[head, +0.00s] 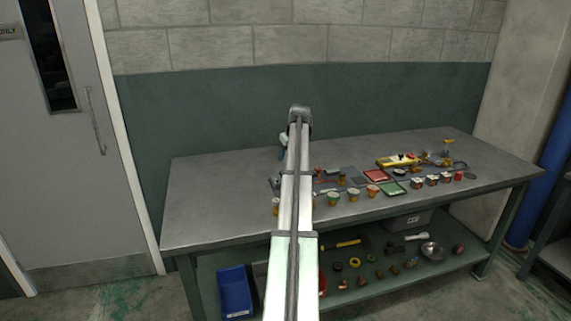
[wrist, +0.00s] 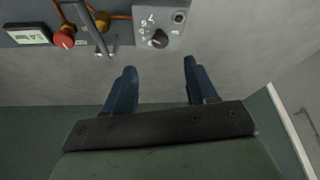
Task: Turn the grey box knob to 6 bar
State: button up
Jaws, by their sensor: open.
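The grey box (wrist: 174,16) is at the top of the wrist view, cut by the frame edge. Its face carries a dark round knob (wrist: 158,40) with a light mark, and white digits around it that are too small to read surely. My gripper (wrist: 160,66) is open and empty. Its two blue fingers point toward the box, one to each side of the knob's line, and stop short of it. In the head view a blue part of my gripper (head: 283,150) shows beside my arm, above the bench. My arm hides much of that area, and I cannot make out the knob there.
A red knob (wrist: 64,37), a small display (wrist: 27,34) and a brass fitting (wrist: 102,20) sit left of the grey box. The steel bench (head: 215,195) holds several cups, trays and small parts to the right. Its left end is clear.

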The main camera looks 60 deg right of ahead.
jog(key=v, duration=0.4)
jog(key=shift+r, duration=0.15)
jog(key=shift+a, duration=0.1)
dwell(0.3)
